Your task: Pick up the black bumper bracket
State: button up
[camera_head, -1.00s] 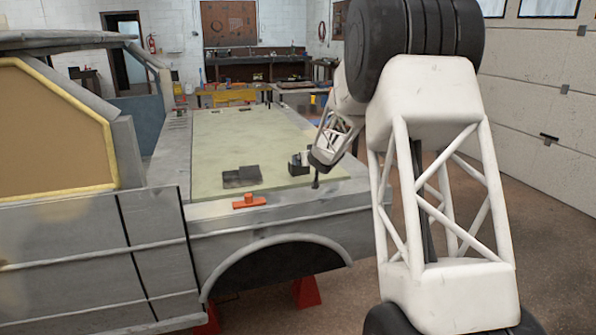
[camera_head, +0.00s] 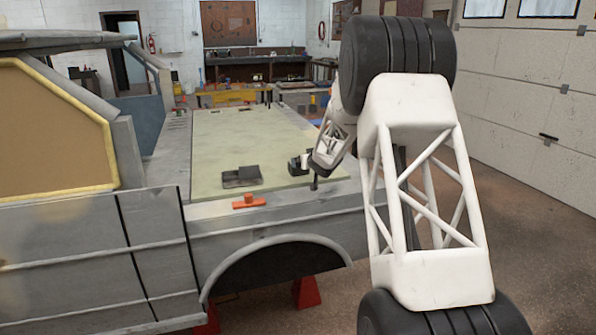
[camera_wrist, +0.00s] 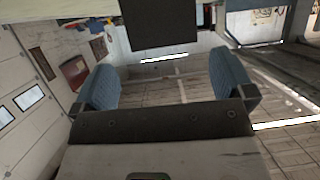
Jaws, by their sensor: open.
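A black, tray-like piece (camera_head: 241,177), which looks like the black bumper bracket, lies on the pale green panel (camera_head: 225,140) near its front edge. My gripper (camera_head: 297,163) is above the panel's right front corner, to the right of this black piece and apart from it. In the wrist view my gripper (camera_wrist: 164,86) shows two blue-grey fingers spread wide, with nothing between them. A dark block (camera_wrist: 160,22) shows at the top of the wrist view beyond the fingers; I cannot tell what it is.
An orange-red part (camera_head: 249,202) lies on the grey ledge in front of the panel. A small dark post (camera_head: 315,183) stands at the panel's right front corner. The vehicle's cab (camera_head: 60,130) rises at the left. The panel's middle is mostly clear.

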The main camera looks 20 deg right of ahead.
aim_at(301, 174)
jog(key=shift+w+f, duration=0.25)
jog(key=shift+w, duration=0.2)
jog(key=shift+w+a, duration=0.1)
jog(key=shift+w, duration=0.05)
jog(key=shift+x, duration=2.45)
jog(key=shift+f, duration=0.2)
jog(key=c, duration=0.8)
jog(key=shift+c, duration=0.2)
jog(key=shift+r, duration=0.15)
jog(key=shift+r, duration=1.7)
jog(key=s+a+r, duration=0.1)
jog(key=s+a, duration=0.2)
jog(key=s, duration=1.2)
jog(key=shift+s+r, duration=0.2)
jog(key=shift+s, duration=0.2)
